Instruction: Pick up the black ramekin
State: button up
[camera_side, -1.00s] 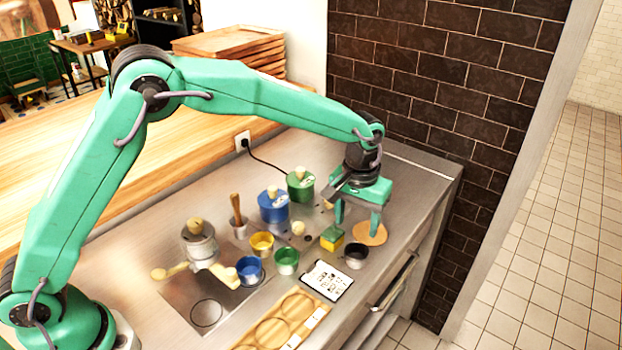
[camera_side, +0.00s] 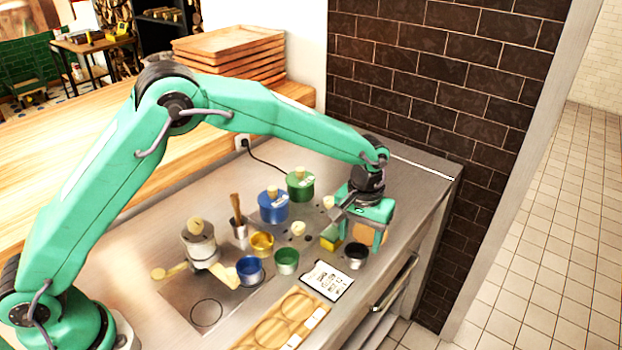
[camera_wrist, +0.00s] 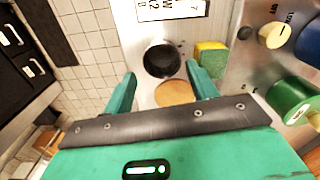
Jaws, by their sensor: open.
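The black ramekin (camera_side: 356,256) stands upright on the steel counter near its front edge, right of the green ramekin (camera_side: 286,261). In the wrist view the black ramekin (camera_wrist: 162,61) is seen from above, just beyond the open fingertips and roughly centred between them. My gripper (camera_side: 362,238) is open and empty, close behind and above the ramekin. In the wrist view my gripper (camera_wrist: 165,82) has one finger on each side, over a round wooden disc (camera_wrist: 174,94). I cannot see any contact with the ramekin.
A yellow-green sponge (camera_wrist: 210,60) lies close beside the right finger in the wrist view. A printed card (camera_side: 328,280) lies left of the ramekin. Blue (camera_side: 249,270) and yellow (camera_side: 262,244) ramekins stand further left. Blue (camera_side: 273,206) and green (camera_side: 300,186) canisters stand behind.

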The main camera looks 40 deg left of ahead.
aim_at(357, 251)
jog(key=shift+a+f, duration=0.15)
jog(key=shift+f, duration=2.35)
jog(key=shift+c, duration=0.5)
jog(key=c, duration=0.7)
